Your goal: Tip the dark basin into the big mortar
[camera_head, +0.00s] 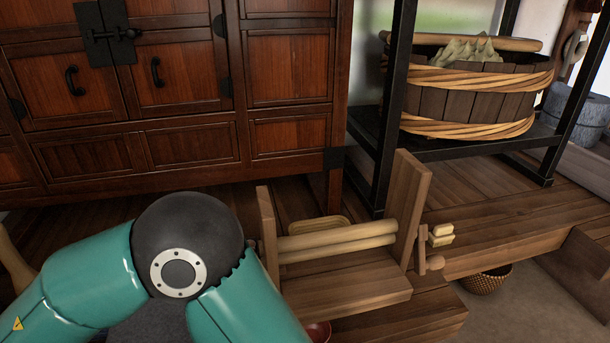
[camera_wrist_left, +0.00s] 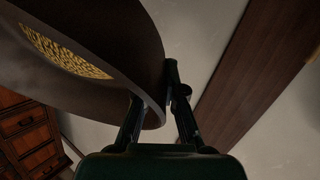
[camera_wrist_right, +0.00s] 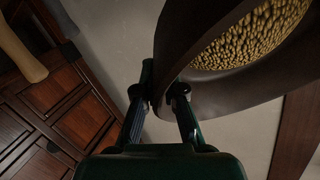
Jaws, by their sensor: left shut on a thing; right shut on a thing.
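The dark basin (camera_wrist_left: 110,25) is dark brown with a smooth wall, and yellowish grains (camera_wrist_left: 65,52) lie inside it. It also shows in the right wrist view (camera_wrist_right: 200,40), with more of its grains (camera_wrist_right: 255,35) in sight. My left gripper (camera_wrist_left: 153,95) is shut on the basin's rim. My right gripper (camera_wrist_right: 161,92) is shut on another part of the rim. The head view shows neither gripper nor the basin, only a teal arm of mine. I cannot make out the big mortar for sure, nor the basin's tilt over it.
A dark wooden cabinet (camera_head: 180,80) stands behind. A wooden frame with rollers (camera_head: 340,240) stands at the middle right. A black rack (camera_head: 470,145) holds a rope-bound tub (camera_head: 470,100). A small basket (camera_head: 487,279) is on the floor. A pale wooden handle (camera_wrist_right: 20,50) shows at left.

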